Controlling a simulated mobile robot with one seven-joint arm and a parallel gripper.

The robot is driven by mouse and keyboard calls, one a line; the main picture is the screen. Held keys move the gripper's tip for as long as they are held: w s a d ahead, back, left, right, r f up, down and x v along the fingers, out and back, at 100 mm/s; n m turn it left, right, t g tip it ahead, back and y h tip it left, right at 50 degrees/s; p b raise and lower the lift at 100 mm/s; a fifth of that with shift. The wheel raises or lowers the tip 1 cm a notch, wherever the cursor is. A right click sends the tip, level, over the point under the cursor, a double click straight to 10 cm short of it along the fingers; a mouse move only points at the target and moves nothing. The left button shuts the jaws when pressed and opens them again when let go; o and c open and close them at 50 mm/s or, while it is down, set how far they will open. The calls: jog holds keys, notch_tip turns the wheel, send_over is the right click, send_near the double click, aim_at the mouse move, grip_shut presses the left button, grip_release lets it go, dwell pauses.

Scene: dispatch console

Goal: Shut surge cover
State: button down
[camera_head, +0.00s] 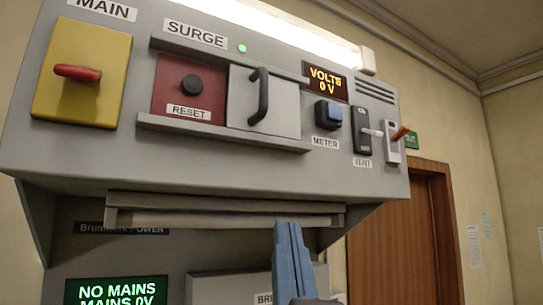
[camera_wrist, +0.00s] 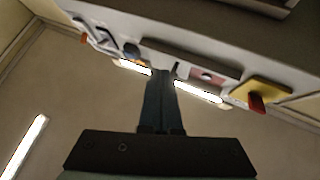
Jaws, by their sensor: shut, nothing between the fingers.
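The surge cover (camera_head: 265,100) is a pale grey sliding plate with a dark upright handle (camera_head: 259,97). It sits at the right part of its two rails, beside the red panel (camera_head: 170,84), whose black RESET knob (camera_head: 191,85) is exposed on the left. My gripper (camera_head: 289,224) is shut and empty, pointing up below the console face and apart from the cover. In the wrist view my closed fingers (camera_wrist: 162,74) point toward the console, seen from below. The red panel (camera_wrist: 208,77) shows there right of the fingertips; the cover is largely hidden behind them.
A yellow MAIN plate with a red handle (camera_head: 77,73) is at the left. The blue METER knob (camera_head: 328,114), VENT switch (camera_head: 367,131) and an orange-tipped lever (camera_head: 400,133) are at the right. A grey bar (camera_head: 220,215) juts out below the face. A green-lit screen (camera_head: 116,291) is lower left.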

aim_at(262, 126)
jog(key=w+d+r+m+g+y, duration=0.2)
jog(key=w+d+m+g, duration=0.15)
jog(key=w, duration=0.25)
jog(key=w+d+r+m+g+y, duration=0.2)
jog(key=w+d+r+m+y, duration=0.15)
jog(key=w, duration=0.25)
jog(key=s+d+r+m+g+y+p, duration=0.2)
jog(key=s+d+r+m+g+y, duration=0.1)
jog(key=s+r+g+y, duration=0.5)
jog(key=shift+t+h, duration=0.55)
jog(key=shift+h, duration=0.1)
jog(key=p+x, duration=0.2)
jog(key=x, duration=0.1)
jog(key=r+p+x, duration=0.1)
jog(key=x, duration=0.2)
jog(key=p+x, duration=0.2)
jog(key=x, duration=0.2)
jog(key=shift+d+r+p, duration=0.1)
jog(key=shift+r+p, duration=0.25)
jog(key=shift+r, duration=0.05)
jog(key=shift+s+a+n+p, duration=0.15)
jog(key=shift+s+a+p, duration=0.15)
jog(key=shift+a, duration=0.25)
jog(key=shift+s+a+n+p, duration=0.2)
jog(key=shift+s+a, duration=0.1)
jog(key=shift+a, duration=0.3)
jog(key=shift+s+a+r, duration=0.1)
jog(key=shift+s+a, duration=0.2)
jog(key=shift+a, duration=0.25)
